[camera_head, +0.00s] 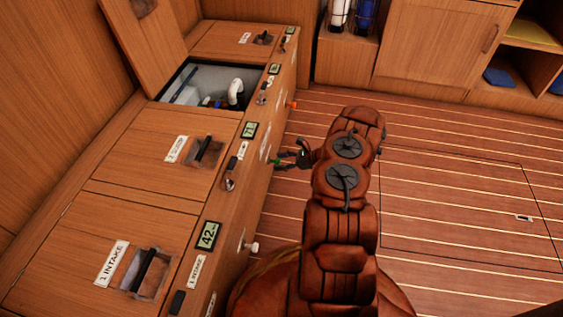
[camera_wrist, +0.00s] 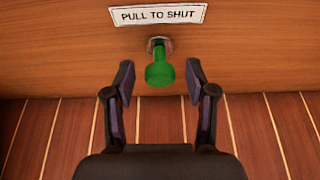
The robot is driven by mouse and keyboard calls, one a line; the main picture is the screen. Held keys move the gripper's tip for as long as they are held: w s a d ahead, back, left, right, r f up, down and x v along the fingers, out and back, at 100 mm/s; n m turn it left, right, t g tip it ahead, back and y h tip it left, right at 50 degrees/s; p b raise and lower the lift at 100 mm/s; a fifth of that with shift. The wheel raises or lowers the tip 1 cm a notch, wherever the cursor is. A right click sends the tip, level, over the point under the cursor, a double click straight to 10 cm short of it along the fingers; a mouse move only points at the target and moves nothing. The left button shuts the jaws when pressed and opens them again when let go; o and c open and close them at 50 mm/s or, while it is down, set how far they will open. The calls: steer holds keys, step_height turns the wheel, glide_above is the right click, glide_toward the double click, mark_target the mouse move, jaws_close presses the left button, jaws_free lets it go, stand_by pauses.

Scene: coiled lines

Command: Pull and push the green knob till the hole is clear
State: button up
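The green knob (camera_wrist: 160,73) sticks out of a round metal collar (camera_wrist: 159,46) in the wooden front panel, below a label (camera_wrist: 157,15) reading "PULL TO SHUT". In the head view the green knob (camera_head: 274,161) is a small spot on the bench front. My gripper (camera_wrist: 160,66) is open, with one finger on each side of the knob and gaps between fingers and knob. In the head view my gripper (camera_head: 283,160) is beside the bench front at the knob. I cannot make out a hole apart from the collar.
A white knob (camera_head: 251,247) and an orange knob (camera_head: 292,104) also stick out of the bench front. The striped floor (camera_head: 450,200) at right is clear.

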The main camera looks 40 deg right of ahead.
jaws_close()
stand_by(0.4)
